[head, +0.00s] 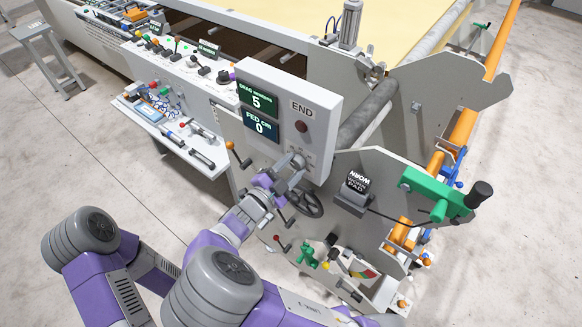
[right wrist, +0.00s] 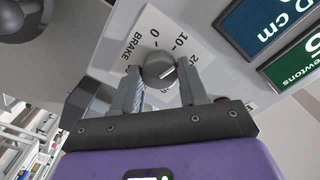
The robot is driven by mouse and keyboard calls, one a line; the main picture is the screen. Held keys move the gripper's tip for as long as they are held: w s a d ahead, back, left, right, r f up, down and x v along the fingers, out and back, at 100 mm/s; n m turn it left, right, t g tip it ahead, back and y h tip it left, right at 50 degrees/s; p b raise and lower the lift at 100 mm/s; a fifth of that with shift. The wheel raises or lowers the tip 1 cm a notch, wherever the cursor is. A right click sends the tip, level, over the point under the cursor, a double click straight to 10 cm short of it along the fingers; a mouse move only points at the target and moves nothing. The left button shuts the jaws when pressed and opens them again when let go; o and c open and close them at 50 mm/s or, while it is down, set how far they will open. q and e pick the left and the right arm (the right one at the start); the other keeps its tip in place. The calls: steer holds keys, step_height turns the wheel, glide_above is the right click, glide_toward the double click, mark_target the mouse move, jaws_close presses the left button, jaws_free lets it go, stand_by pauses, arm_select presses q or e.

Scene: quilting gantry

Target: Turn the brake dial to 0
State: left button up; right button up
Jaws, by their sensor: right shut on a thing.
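The brake dial (right wrist: 158,69) is a round dark grey knob with a pale mark on its face. It sits on a white scale plate (right wrist: 160,38) printed BRAKE with 0, 10 and 20. My right gripper (right wrist: 160,90) is shut on the knob, one finger on each side. The mark appears to point to the 20 side of the scale, away from 0. In the head view my right gripper (head: 290,165) is at the lower edge of the grey control box (head: 325,95), and the dial is mostly hidden there. My left gripper does not show.
A dark handwheel (head: 304,202) is just below my right gripper. A green lever arm (head: 430,195) stands right. A side shelf (head: 175,130) with tools is left.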

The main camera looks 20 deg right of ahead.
steer(key=n+p, duration=0.2)
steer(key=shift+r+p, duration=0.15)
steer(key=shift+p, duration=0.25)
steer(key=n+p, duration=0.2)
steer(key=n, duration=0.1)
steer(key=shift+d, duration=0.1)
steer(key=n+p, duration=0.3)
steer(key=shift+n, duration=0.3)
steer(key=shift+n+p, duration=1.05)
steer(key=shift+n, duration=0.45)
steer(key=shift+s+f, duration=0.1)
steer(key=shift+f, duration=0.1)
steer(key=o, duration=1.1)
steer(key=shift+c, duration=0.2)
